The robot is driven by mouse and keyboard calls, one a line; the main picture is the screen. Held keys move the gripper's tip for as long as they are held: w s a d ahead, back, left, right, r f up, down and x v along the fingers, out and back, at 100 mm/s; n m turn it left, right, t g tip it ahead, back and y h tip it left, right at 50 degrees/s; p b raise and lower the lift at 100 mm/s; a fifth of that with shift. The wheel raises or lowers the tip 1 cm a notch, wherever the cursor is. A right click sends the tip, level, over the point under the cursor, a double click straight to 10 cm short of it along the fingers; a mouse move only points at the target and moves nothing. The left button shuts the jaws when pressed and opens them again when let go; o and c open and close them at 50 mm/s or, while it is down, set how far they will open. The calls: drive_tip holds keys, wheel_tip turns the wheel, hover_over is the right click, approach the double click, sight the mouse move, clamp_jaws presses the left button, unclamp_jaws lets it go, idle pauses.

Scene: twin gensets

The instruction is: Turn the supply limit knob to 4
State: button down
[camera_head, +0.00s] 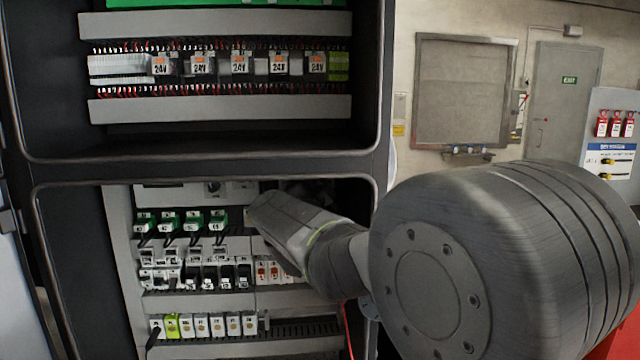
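The supply limit knob cannot be made out for certain. A small round dial-like part (213,187) shows at the top of the lower cabinet bay, too small to read any marks or setting. My arm reaches from the right into this bay, and its grey link ends just right of the green-topped modules. My gripper's fingers cannot be made out; the arm and the dark area behind it hide that spot. Whether anything touches a knob cannot be seen.
Green-topped modules (180,221), breakers (195,276) and white terminal blocks (210,325) fill the lower bay. A frame bar (200,170) separates it from the upper bay with 24V relays (239,64). A door (562,100) and a lockout board (612,135) stand at right.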

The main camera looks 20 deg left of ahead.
drive_tip(key=shift+f+n, duration=0.1)
drive_tip(key=shift+n, duration=0.4)
drive_tip(key=n+y+b, duration=0.2)
drive_tip(key=n, duration=0.1)
drive_tip(key=shift+d+f, duration=0.15)
drive_tip(key=shift+w+d+n+y+b, duration=0.1)
drive_tip(key=shift+n+y+b, duration=0.8)
drive_tip(key=shift+n, duration=1.1)
drive_tip(key=c, duration=1.3)
unclamp_jaws()
drive_tip(key=v, duration=1.3)
drive_tip(key=shift+s+d+b, duration=0.2)
drive_tip(key=shift+s+b, duration=0.15)
drive_tip(key=shift+b, duration=0.05)
